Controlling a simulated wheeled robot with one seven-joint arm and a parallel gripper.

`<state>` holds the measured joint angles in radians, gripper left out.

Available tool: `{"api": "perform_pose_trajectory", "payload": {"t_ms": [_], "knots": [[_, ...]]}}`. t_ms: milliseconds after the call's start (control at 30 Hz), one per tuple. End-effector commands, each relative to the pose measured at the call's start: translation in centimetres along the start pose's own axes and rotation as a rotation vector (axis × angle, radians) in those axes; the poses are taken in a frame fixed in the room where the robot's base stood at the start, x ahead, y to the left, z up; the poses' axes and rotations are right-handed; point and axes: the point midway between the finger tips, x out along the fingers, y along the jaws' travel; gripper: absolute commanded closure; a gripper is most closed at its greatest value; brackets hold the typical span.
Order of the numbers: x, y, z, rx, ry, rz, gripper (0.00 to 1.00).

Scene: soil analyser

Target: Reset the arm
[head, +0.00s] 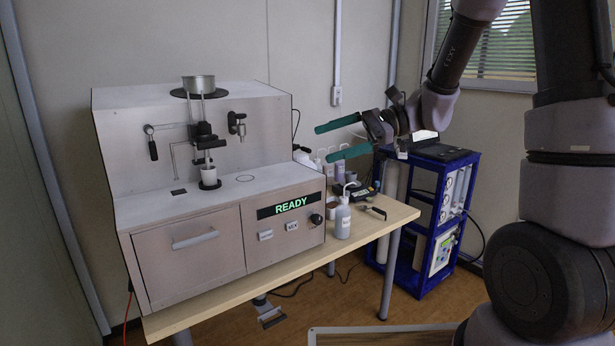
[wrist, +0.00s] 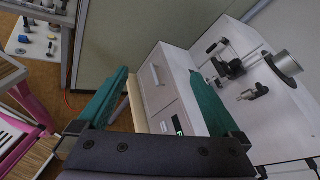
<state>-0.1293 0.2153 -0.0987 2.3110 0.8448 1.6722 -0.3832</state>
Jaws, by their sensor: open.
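My gripper (head: 342,138) is raised in the air to the right of the soil analyser (head: 190,262) in the head view. Its two green fingers are spread apart with nothing between them, and they point left toward the machine. The fingers also show in the wrist view, with my gripper (wrist: 160,95) open and the analyser (wrist: 215,85) beyond it. The analyser's display (head: 284,206) reads READY. My gripper touches nothing that I can see.
The wooden table (head: 392,222) holds a grey bottle (head: 342,220) and several small bottles near the analyser's right side. A blue rack (head: 407,275) with equipment stands right of the table. The wrist view shows a pink-framed piece (wrist: 38,105) at left.

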Motion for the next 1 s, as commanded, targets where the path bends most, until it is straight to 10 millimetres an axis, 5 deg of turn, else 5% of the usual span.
{"api": "perform_pose_trajectory", "payload": {"t_ms": [133,400,700,1000], "knots": [[-2.6,3.6,3.1,-0.183,0.174,0.139,0.0],[-8.9,8.6,5.1,-0.504,0.576,0.33,0.0],[-16.7,10.7,7.3,-0.817,1.047,0.431,0.0],[-19.3,10.8,8.5,-0.913,1.206,0.451,0.0]]}}
